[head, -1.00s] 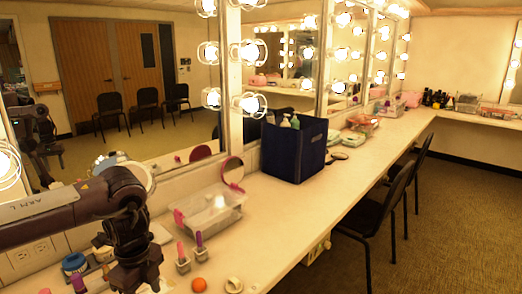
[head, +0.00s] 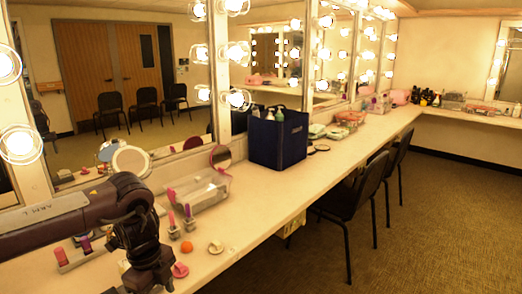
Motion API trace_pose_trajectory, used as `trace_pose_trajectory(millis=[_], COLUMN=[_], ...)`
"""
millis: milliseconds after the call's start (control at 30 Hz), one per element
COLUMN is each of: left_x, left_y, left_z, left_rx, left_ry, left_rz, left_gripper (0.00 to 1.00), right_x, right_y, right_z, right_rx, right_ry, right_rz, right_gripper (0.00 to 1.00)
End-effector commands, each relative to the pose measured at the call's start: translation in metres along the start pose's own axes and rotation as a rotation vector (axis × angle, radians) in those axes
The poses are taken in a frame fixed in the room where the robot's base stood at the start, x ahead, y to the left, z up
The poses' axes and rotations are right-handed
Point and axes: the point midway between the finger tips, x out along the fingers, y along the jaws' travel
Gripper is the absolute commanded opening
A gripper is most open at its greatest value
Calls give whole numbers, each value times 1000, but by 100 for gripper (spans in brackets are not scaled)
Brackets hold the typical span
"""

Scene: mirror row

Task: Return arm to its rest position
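My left arm comes in from the left edge, over the near end of the white counter (head: 240,225). Its dark gripper (head: 148,280) points down at the bottom of the head view. Its fingertips are at or below the frame edge, so I cannot see whether it is open or holds anything. A pink round item (head: 180,270) lies just right of it; I cannot tell if they touch. My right gripper is not in view.
Upright lipsticks (head: 188,218), an orange ball (head: 187,247), a clear bin (head: 198,190) and a dark blue caddy (head: 278,138) stand on the counter. A round mirror (head: 131,161) is behind my arm. Black chairs (head: 355,195) line the counter's front; open carpet lies right.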

Motion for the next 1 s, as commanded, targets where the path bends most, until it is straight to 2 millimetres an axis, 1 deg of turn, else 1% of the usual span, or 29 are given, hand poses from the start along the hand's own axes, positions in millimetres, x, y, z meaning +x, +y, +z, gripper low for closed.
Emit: trace_pose_trajectory(millis=[233, 367, 467, 567, 600, 667, 700, 767, 800, 867, 900, 967, 1000], left_x=[30, 52, 72, 99, 112, 131, 144, 166, 183, 209, 229, 262, 285], left_y=[-28, -47, -64, -83, -90, -102, -108, -113, -115, -114, -111, -100, -88], left_z=[-34, -60, -84, -114, -126, -143, -151, -160, -163, -164, -162, -157, -152], left_rx=[30, 35, 28, -5, -32, -86, -131, -209, -272, -372, -448, -568, -654], left_ry=[98, 175, 254, 357, 403, 473, 515, 571, 602, 638, 655, 667, 667], left_rz=[-62, -112, -160, -224, -252, -299, -328, -367, -390, -419, -434, -450, -455], left_gripper=[49, 49, 49, 49, 49, 49, 49, 49, 49, 49, 49, 49, 49], right_x=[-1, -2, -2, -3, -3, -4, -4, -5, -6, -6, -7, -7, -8], right_y=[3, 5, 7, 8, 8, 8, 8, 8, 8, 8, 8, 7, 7], right_z=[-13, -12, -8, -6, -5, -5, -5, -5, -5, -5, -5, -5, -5], right_rx=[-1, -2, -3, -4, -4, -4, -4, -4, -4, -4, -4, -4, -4], right_ry=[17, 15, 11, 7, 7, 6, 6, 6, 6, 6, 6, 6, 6], right_rz=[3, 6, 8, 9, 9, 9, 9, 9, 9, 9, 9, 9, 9], right_gripper=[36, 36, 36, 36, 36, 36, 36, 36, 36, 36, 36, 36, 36])
